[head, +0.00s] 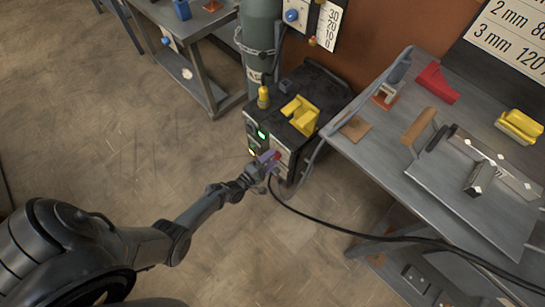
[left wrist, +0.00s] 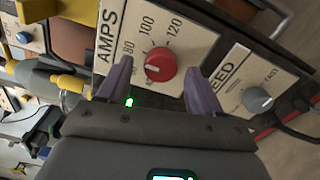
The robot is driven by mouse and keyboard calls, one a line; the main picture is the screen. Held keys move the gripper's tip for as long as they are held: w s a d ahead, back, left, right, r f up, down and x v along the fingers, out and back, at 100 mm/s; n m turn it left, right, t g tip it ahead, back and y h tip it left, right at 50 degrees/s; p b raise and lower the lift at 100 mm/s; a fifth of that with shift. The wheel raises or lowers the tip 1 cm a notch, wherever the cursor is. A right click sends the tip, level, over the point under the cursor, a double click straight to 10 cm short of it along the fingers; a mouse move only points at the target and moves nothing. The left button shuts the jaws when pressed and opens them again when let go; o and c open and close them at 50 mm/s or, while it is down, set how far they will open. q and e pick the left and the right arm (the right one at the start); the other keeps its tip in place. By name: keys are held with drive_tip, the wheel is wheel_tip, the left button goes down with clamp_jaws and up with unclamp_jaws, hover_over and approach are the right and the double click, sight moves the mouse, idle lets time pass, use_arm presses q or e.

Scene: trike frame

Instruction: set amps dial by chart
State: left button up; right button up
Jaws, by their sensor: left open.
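The red amps dial (left wrist: 160,64) sits on a white AMPS panel (left wrist: 198,44) marked 80, 100 and 120. A white mark shows on the dial's left side; its exact reading is unclear. My left gripper (left wrist: 158,68) is open, its purple fingers on either side of the dial; contact cannot be told. In the head view my left gripper (head: 268,160) is at the front of the dark welding machine (head: 312,85), partly hiding the panel. The chart (head: 515,35) at upper right reads "2 mm 80" and "3 mm 120", cut off at the edge. My right gripper is not in view.
A second panel with a grey dial (left wrist: 257,99) is right of the amps panel. A grey gas cylinder (head: 262,35) stands behind the machine. A workbench (head: 375,160) with metal plates stands at right. A black cable (head: 335,225) runs from the machine. Floor at left is clear.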

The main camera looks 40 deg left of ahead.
use_arm(q)
drive_tip(key=s+p, duration=0.2)
drive_tip(key=s, duration=0.7)
drive_tip(key=shift+s+a+p, duration=0.2)
drive_tip(key=shift+a+p, duration=0.1)
drive_tip(key=shift+p, duration=0.05)
